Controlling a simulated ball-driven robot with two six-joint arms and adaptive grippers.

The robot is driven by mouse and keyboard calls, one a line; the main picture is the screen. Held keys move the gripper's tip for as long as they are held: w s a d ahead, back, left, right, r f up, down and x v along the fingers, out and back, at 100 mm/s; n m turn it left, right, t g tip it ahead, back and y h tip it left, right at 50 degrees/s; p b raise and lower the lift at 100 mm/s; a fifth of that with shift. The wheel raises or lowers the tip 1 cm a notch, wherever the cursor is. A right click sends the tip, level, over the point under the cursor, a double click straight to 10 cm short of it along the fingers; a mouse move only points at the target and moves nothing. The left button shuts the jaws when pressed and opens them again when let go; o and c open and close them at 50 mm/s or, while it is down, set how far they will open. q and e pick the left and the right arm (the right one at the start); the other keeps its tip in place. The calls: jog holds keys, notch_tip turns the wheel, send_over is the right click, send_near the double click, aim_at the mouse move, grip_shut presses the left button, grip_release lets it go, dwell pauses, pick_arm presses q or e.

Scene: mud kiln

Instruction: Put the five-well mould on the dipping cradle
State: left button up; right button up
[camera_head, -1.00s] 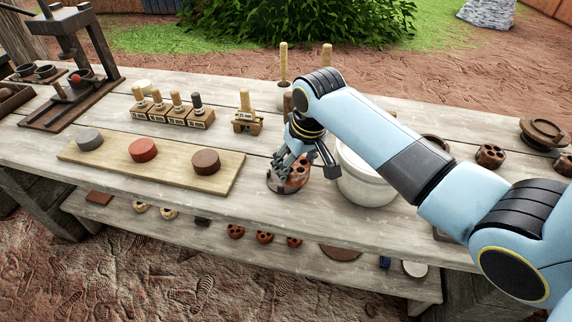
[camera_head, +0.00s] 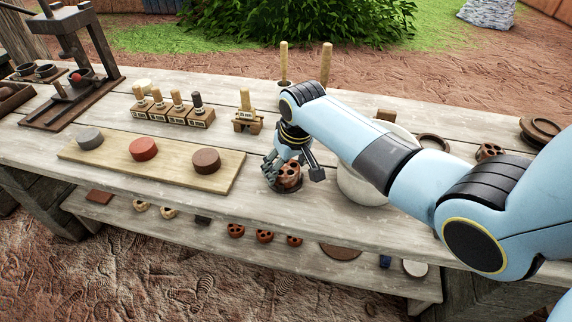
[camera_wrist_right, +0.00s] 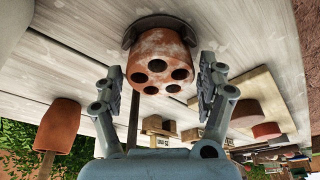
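The five-well mould (camera_head: 291,174) is a reddish-brown block with round wells, whitish in places. It also shows in the right wrist view (camera_wrist_right: 160,50), its wells facing the camera. Its base sits on the dark dipping cradle (camera_wrist_right: 129,37), whose ring shows around the mould's far end; the cradle also shows under it in the head view (camera_head: 278,188). My right gripper (camera_wrist_right: 162,88) is open, with a finger on either side of the mould and small gaps to it. In the head view the gripper (camera_head: 289,168) partly hides the mould. My left gripper is not in view.
A white bucket (camera_head: 362,186) stands close right of the cradle, partly behind my right arm. A board (camera_head: 120,160) with three round pucks lies left. Several labelled stamps (camera_head: 172,112) stand behind it. Two upright wooden handles (camera_head: 326,65) rise at the back.

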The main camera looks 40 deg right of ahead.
jog(key=shift+o, duration=0.8)
jog(key=shift+r, duration=0.25)
jog(key=p+v, duration=0.1)
jog(key=v, duration=1)
jog(key=shift+s+r, duration=0.2)
jog(key=shift+r, duration=0.15)
